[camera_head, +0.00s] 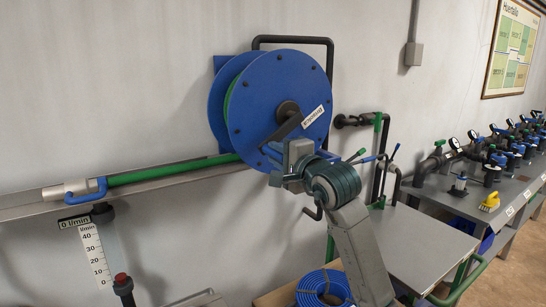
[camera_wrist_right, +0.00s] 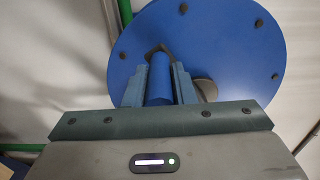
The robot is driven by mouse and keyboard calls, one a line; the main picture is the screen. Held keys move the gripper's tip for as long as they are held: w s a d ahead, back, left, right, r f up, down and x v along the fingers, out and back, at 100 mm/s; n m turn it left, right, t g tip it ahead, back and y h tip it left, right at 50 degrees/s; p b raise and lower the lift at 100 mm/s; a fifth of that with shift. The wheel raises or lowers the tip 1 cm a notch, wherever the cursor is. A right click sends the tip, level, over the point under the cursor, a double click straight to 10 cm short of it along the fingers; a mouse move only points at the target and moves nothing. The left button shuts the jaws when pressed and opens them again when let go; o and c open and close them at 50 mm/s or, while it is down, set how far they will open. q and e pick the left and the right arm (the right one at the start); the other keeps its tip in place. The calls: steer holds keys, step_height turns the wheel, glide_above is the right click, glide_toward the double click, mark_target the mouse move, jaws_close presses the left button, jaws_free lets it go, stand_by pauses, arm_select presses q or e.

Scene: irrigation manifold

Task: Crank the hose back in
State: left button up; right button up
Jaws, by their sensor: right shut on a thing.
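A blue hose reel (camera_head: 275,95) is mounted on the wall, with green hose wound between its discs; its blue disc fills the top of the right wrist view (camera_wrist_right: 225,50). A dark crank arm (camera_head: 290,125) runs from the hub down to the left. My right gripper (camera_head: 280,155) is shut on the blue crank handle (camera_wrist_right: 160,80), which stands between its two fingers in the wrist view. The green hose (camera_head: 170,172) runs out left from the reel to a pale nozzle end with a blue handle (camera_head: 88,189). My left gripper is not in view.
A grey ledge (camera_head: 25,208) runs under the hose. A flow gauge (camera_head: 95,255) hangs below it. A grey bench (camera_head: 430,240) with pipes and valves stands at right. A blue hose coil (camera_head: 322,288) lies low in front. A black bracket (camera_head: 292,40) frames the reel.

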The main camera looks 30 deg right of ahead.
arm_select(q)
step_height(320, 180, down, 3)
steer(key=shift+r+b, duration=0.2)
steer(key=shift+b, duration=0.6)
arm_select(e)
steer(key=d+f, duration=0.2)
steer(key=shift+w+d+f, duration=0.1)
steer(key=shift+d+f, duration=0.05)
steer(key=shift+f, duration=0.15)
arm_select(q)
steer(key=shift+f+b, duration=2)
arm_select(e)
steer(key=shift+w+d+f, duration=0.1)
steer(key=shift+d+f, duration=0.3)
steer(key=shift+d, duration=0.3)
steer(key=shift+w+d+f, duration=0.1)
steer(key=shift+d+f, duration=0.3)
steer(key=shift+d, duration=0.35)
steer(key=shift+d+f, duration=0.4)
steer(key=shift+d, duration=0.3)
